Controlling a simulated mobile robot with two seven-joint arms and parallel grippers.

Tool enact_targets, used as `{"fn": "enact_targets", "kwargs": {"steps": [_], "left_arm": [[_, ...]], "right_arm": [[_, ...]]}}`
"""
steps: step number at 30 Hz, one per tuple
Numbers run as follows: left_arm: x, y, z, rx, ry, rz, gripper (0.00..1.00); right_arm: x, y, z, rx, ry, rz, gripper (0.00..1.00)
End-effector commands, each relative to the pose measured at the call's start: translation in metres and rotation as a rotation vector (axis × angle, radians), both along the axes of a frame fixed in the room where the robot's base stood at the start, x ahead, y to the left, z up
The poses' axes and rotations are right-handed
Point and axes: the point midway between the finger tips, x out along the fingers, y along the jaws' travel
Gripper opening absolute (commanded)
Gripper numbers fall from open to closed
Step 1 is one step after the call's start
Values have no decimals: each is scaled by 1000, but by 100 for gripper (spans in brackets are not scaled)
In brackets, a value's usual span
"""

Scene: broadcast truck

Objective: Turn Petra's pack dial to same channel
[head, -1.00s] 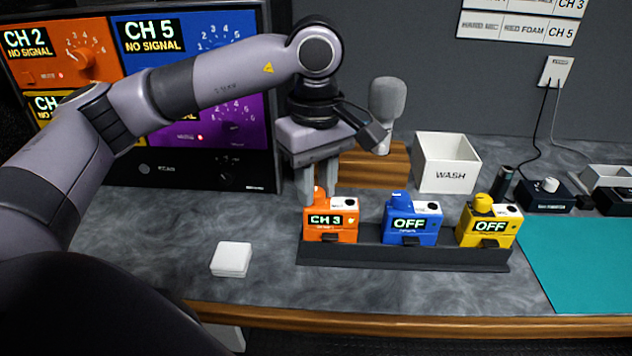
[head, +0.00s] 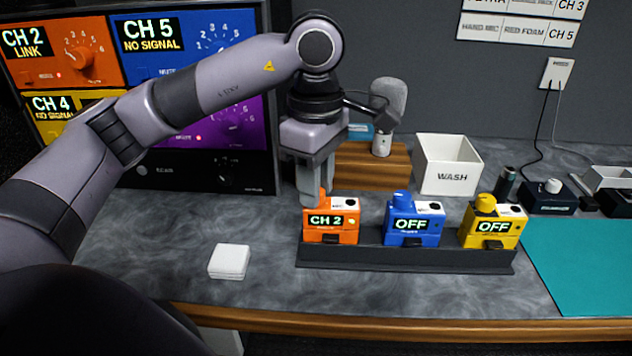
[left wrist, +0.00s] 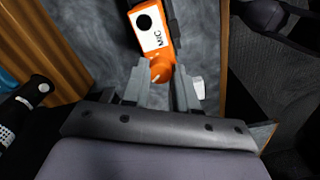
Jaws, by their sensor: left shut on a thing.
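The orange pack (head: 331,222) stands at the left end of a dark rack (head: 400,260), and its display reads CH 2. My left gripper (head: 313,195) points down at the pack's top left and is shut on its orange dial. In the left wrist view the dial (left wrist: 160,70) sits between the fingertips, beside the white MIC label. The orange receiver panel (head: 62,52) at the far left reads CH 2 LINK. The name on the pack is too small to read. My right gripper is not in view.
A blue pack (head: 413,225) and a yellow pack (head: 492,226) share the rack, both reading OFF. A white WASH box (head: 447,163) and a grey microphone (head: 386,100) on a wooden block (head: 365,172) stand behind. White squares (head: 229,261) lie left; a teal mat (head: 580,260) lies right.

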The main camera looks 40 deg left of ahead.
Motion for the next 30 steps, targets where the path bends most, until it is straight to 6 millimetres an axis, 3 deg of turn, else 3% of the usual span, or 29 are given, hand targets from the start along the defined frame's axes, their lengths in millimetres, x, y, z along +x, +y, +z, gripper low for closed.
{"fn": "enact_targets", "kwargs": {"steps": [11,12,14,23,30], "left_arm": [[0,0,1,-1,-1,4,0],[0,0,1,-1,-1,4,37],[0,0,0,-1,-1,4,54],[0,0,2,-1,-1,3,54],[1,0,33,-1,-4,4,54]], "right_arm": [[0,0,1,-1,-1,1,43],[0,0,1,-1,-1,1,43],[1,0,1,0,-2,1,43],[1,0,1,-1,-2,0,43],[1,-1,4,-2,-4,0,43]]}}
